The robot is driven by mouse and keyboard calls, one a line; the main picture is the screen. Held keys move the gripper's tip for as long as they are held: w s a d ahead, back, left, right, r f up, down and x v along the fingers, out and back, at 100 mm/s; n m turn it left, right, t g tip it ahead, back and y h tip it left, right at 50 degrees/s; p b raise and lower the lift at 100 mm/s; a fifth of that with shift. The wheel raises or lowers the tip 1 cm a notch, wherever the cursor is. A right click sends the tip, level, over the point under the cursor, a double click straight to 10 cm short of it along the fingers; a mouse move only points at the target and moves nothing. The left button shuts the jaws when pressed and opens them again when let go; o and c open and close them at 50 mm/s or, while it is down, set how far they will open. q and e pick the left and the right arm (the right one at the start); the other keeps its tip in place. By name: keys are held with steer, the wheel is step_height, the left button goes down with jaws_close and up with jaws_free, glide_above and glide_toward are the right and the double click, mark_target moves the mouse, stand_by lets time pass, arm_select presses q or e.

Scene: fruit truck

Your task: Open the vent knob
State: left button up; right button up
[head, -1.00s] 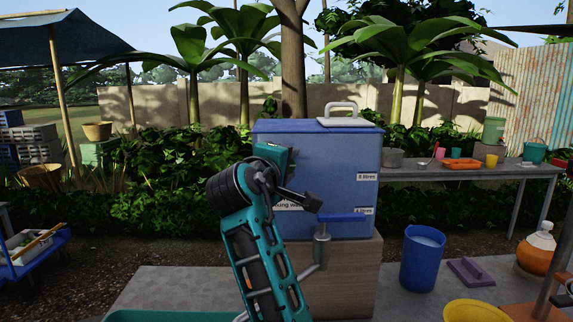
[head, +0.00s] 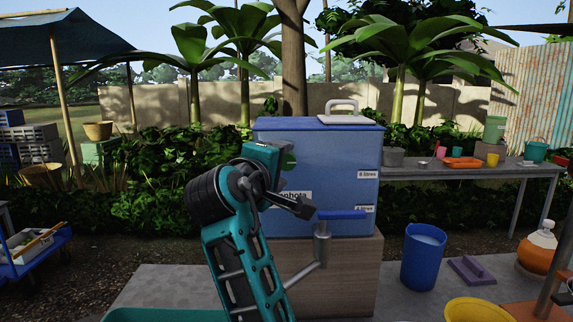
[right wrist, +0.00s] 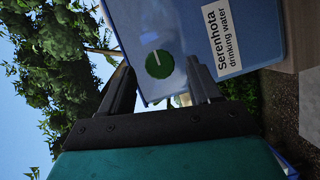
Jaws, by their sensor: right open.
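The vent knob (right wrist: 160,64) is a round green disc with a white line on the face of the blue water container (right wrist: 205,20). In the head view part of the knob (head: 289,161) shows just right of my teal right gripper (head: 268,156), which hides the rest. In the right wrist view my right gripper (right wrist: 160,78) is open, one dark finger on each side of the knob in the picture. Nothing is between the fingers, and contact with the knob cannot be told. My left gripper is not in view.
The container (head: 340,150) stands on a wooden block (head: 350,275), with a tap with a blue handle (head: 342,215) at its front. A blue bucket (head: 423,260) stands to the right. A table (head: 430,173) with pots is behind on the right.

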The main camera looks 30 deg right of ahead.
steer(key=v, duration=0.8)
steer(key=shift+s+a+b, duration=0.3)
steer(key=shift+b, duration=0.05)
